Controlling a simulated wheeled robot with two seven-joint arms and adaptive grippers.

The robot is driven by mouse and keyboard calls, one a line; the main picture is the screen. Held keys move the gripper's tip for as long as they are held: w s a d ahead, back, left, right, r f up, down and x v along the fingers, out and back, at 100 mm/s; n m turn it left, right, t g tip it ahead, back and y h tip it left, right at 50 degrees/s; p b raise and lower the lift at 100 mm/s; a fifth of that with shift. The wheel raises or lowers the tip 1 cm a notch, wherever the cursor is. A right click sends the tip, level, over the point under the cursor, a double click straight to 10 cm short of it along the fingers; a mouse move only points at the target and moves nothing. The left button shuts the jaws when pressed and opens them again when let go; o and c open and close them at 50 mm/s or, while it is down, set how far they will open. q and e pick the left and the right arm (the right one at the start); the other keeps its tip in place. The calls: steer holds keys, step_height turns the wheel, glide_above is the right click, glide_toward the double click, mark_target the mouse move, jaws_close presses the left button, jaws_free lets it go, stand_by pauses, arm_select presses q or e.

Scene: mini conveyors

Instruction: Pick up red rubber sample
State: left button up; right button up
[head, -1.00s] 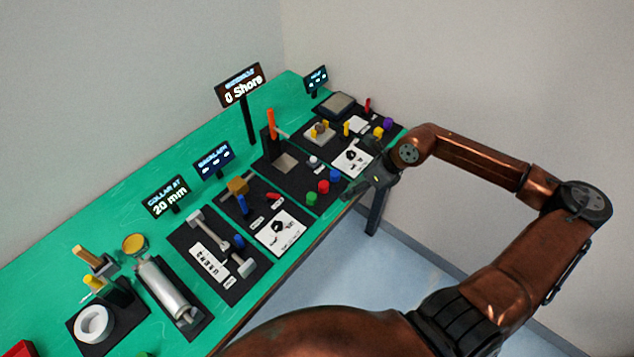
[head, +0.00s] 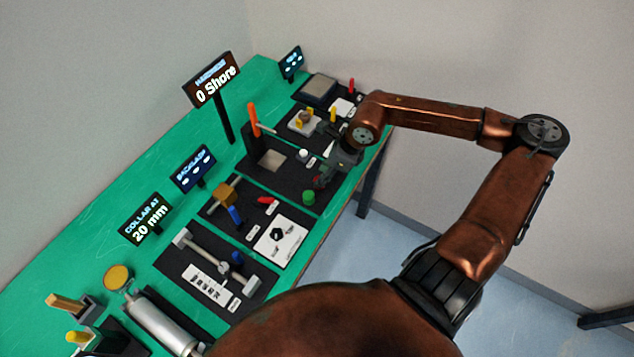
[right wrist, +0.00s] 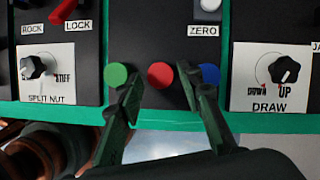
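The red rubber sample (right wrist: 160,75) is a round disc seen from above in the right wrist view, between a green sample (right wrist: 116,75) and a blue sample (right wrist: 208,74). My right gripper (right wrist: 161,92) is open, with its two fingers on either side of the red sample in the picture. I cannot tell how high the fingers are above it. In the head view my right gripper (head: 332,172) is over the dark mat and mostly hides the red and blue samples. The green sample (head: 308,197) shows just beside it. My left gripper is not in view.
The hardness station has an orange-handled lever (head: 254,119) and a sign reading 0 Shore (head: 213,84). A white ZERO button (right wrist: 208,5) lies beyond the samples. Labelled dial plates (right wrist: 47,78) stand on both sides. The green table's front edge (right wrist: 150,119) is close.

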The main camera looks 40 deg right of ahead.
steer(key=shift+x, duration=0.95)
steer(key=shift+f+b, duration=0.3)
steer(key=shift+b, duration=0.1)
steer(key=shift+f, duration=0.15)
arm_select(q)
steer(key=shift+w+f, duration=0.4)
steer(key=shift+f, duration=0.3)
arm_select(e)
steer(key=c, duration=0.8)
